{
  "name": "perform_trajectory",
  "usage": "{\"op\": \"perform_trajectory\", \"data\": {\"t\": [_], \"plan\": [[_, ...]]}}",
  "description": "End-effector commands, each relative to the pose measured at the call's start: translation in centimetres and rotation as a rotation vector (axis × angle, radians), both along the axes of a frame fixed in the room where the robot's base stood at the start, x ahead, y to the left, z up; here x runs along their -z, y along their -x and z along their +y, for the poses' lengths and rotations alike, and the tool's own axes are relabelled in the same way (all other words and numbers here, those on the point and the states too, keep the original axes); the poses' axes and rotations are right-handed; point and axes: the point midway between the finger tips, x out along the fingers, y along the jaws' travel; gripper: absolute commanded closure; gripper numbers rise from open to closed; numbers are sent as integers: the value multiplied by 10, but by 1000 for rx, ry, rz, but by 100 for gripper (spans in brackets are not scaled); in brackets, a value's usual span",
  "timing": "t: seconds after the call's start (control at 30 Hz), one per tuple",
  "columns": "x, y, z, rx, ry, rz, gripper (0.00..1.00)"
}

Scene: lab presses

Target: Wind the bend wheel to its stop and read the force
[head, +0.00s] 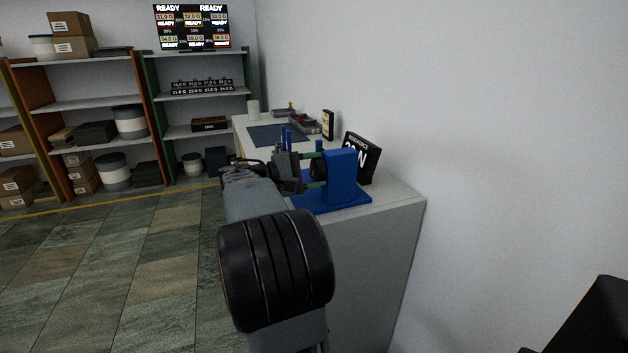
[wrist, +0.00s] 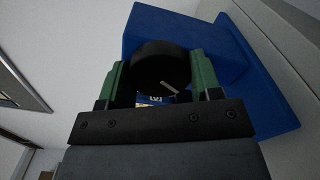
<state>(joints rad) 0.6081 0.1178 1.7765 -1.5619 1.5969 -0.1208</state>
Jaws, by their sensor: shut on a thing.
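The bend press is a blue block (head: 342,174) on a blue base (head: 338,200) at the near end of the bench. Its black bend wheel (wrist: 161,68) sits between the two green fingers of my gripper (wrist: 155,80) in the wrist view, with a pale mark on its face. My gripper (head: 314,171) is shut on the wheel, with the blue block right behind it. A black force display (head: 361,155) stands behind the press. It shows large white characters ending in N, but the press hides part of the number, so I cannot read it whole.
A white wall rises close on the right. Shelves (head: 190,94) with boxes stand at the back left. The tiled floor on the left is clear.

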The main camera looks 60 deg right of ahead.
Motion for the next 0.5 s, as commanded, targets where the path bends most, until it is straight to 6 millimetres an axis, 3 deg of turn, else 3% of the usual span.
{"op": "perform_trajectory", "data": {"t": [0.5], "plan": [[5,0,0,0,287,-389,65]]}}
